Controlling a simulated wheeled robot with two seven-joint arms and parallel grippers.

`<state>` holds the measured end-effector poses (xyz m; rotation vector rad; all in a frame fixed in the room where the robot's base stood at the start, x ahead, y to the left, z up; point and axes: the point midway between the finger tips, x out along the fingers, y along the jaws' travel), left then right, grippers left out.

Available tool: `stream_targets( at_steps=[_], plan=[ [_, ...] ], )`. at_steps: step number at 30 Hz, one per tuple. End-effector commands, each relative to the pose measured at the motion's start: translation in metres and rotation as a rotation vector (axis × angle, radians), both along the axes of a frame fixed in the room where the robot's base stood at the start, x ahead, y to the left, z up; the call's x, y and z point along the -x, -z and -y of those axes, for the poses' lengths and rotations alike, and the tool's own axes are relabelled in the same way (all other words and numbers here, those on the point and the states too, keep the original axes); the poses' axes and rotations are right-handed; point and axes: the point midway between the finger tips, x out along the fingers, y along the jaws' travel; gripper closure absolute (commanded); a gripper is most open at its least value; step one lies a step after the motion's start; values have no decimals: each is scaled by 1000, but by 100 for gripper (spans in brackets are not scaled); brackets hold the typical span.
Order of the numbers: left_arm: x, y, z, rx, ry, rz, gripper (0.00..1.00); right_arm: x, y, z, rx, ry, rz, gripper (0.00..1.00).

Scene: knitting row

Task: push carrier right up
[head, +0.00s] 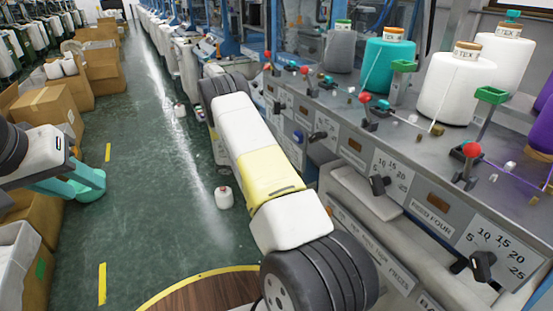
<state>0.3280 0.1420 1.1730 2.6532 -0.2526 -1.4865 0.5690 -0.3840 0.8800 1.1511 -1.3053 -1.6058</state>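My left gripper (84,184), with teal fingers, is at the left over the green floor beside the cardboard boxes. It is far from the machine row, and I cannot tell whether its fingers are apart. My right arm reaches forward along the front of the machine, and its gripper is hidden beyond the far dark joint. No part is clearly recognisable as the carrier. The grey machine top (395,150) has red-knobbed levers, the nearest being a red knob (472,150).
A teal yarn cone (389,68), a white cone (455,88) and a grey cone (341,51) stand on the machine. Numbered dials line its front. A small white cone (224,197) stands on the floor. Cardboard boxes (47,112) line the left; the aisle between is largely clear.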

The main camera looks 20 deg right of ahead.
Motion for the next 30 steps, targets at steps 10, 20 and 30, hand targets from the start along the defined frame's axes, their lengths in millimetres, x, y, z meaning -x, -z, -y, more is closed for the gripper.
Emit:
stream_targets(
  at_steps=[10,20,30],
  plan=[
    [0,0,0,0,0,0,64,0,0,0,0,0,0,100],
    [0,0,0,0,0,0,64,0,0,0,0,0,0,100],
    [0,0,0,0,0,0,64,0,0,-1,0,0,1,100]
  ],
)
